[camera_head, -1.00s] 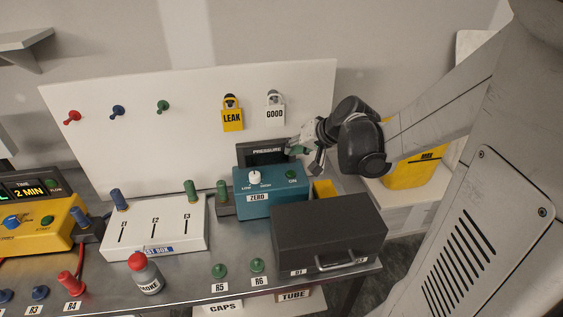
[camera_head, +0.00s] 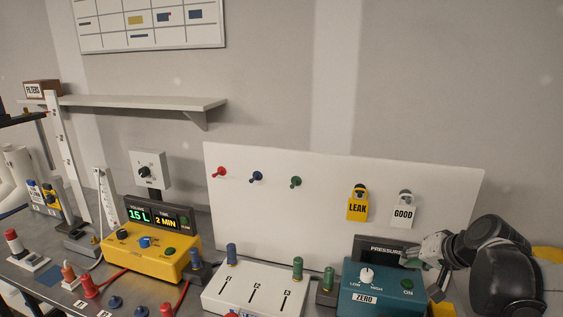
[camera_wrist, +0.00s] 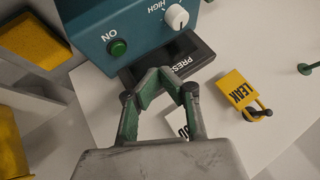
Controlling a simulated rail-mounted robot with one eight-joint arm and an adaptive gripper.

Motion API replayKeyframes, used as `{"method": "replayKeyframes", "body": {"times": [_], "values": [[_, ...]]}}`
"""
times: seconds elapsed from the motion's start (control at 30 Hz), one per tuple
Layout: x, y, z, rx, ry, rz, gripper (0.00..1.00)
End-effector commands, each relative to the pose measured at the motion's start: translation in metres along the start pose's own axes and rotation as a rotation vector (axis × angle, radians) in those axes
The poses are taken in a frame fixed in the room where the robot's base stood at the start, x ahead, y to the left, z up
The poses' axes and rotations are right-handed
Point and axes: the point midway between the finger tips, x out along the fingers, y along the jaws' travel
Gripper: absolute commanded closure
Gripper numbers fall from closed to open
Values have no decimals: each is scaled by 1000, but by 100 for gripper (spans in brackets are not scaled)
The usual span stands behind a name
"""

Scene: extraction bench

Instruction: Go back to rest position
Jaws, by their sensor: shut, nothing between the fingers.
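My gripper (camera_head: 417,252) is at the right of the bench in the head view, in front of the white board and by the teal pressure box (camera_head: 384,296). In the wrist view my gripper (camera_wrist: 163,72) has its green-lined fingers drawn together at the tips, with nothing between them. The dark pressure display (camera_wrist: 178,62) lies just beyond the fingertips there, and the box's green ON button (camera_wrist: 118,47) shows at upper left. I cannot tell whether the fingers touch the display.
The white board (camera_head: 330,205) holds coloured pegs and the LEAK (camera_head: 357,210) and GOOD (camera_head: 403,213) padlocks near my gripper. A white slider box (camera_head: 255,290) and yellow pump (camera_head: 150,262) stand left. A wall shelf (camera_head: 150,103) is at upper left.

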Motion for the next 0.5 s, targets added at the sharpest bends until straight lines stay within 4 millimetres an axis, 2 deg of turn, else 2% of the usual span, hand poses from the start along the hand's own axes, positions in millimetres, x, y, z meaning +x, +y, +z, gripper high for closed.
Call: {"method": "replayKeyframes", "body": {"times": [0.03,0.2,0.5], "values": [[-2,-10,13,-27,-12,10,100],[-15,-34,47,-111,-42,55,100],[-42,-60,109,-268,-72,129,100]]}}
